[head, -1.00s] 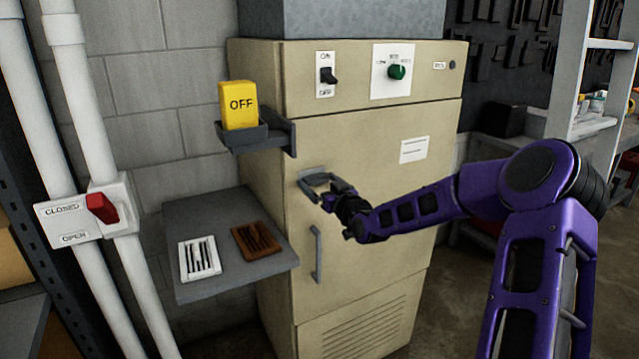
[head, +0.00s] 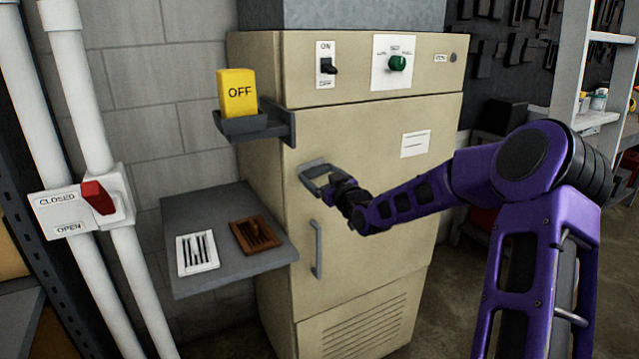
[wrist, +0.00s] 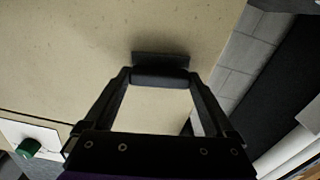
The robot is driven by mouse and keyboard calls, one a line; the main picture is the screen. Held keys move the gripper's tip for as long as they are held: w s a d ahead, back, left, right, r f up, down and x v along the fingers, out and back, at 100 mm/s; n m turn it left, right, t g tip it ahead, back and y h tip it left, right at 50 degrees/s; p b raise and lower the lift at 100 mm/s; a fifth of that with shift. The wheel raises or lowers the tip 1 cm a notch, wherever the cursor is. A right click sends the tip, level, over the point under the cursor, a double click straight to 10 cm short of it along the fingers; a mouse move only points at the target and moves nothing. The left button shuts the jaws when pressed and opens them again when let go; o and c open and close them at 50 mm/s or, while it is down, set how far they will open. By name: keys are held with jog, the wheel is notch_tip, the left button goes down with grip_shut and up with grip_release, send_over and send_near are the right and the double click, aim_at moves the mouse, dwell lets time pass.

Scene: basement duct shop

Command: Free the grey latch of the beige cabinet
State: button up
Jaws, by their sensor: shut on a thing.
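The beige cabinet (head: 372,240) stands in the middle of the head view, its door closed. The grey latch (wrist: 160,76) sits on the door's left part, above a vertical grey handle (head: 317,250). My gripper (head: 315,178) reaches it from the right and is shut on it. In the wrist view the two dark fingers come in from left and right and meet the ends of the latch's bar, close against the beige door. In the head view the fingers partly cover the latch, so its exact angle is hard to tell.
A yellow OFF block (head: 238,92) sits in a dark holder on the cabinet's left side. Below it, a grey shelf (head: 200,283) bears a white and a brown slotted piece. A red lever (head: 98,197) is on the pipes at left. Open floor shows at the right.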

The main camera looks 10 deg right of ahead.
jog(key=n+b, duration=0.1)
jog(key=b, duration=0.1)
jog(key=n+b, duration=0.1)
jog(key=n, duration=0.1)
jog(key=shift+f+b, duration=0.3)
jog(key=shift+b, duration=0.1)
jog(key=n+b, duration=0.2)
jog(key=n, duration=0.1)
jog(key=shift+r, duration=0.25)
jog(key=n, duration=0.5)
jog(key=shift+r+n, duration=0.1)
jog(key=shift+n, duration=0.3)
jog(key=n, duration=0.4)
jog(key=shift+n, duration=0.3)
jog(key=o, duration=1.1)
jog(key=shift+c, duration=0.2)
jog(key=v, duration=1.7)
jog(key=shift+s, duration=0.2)
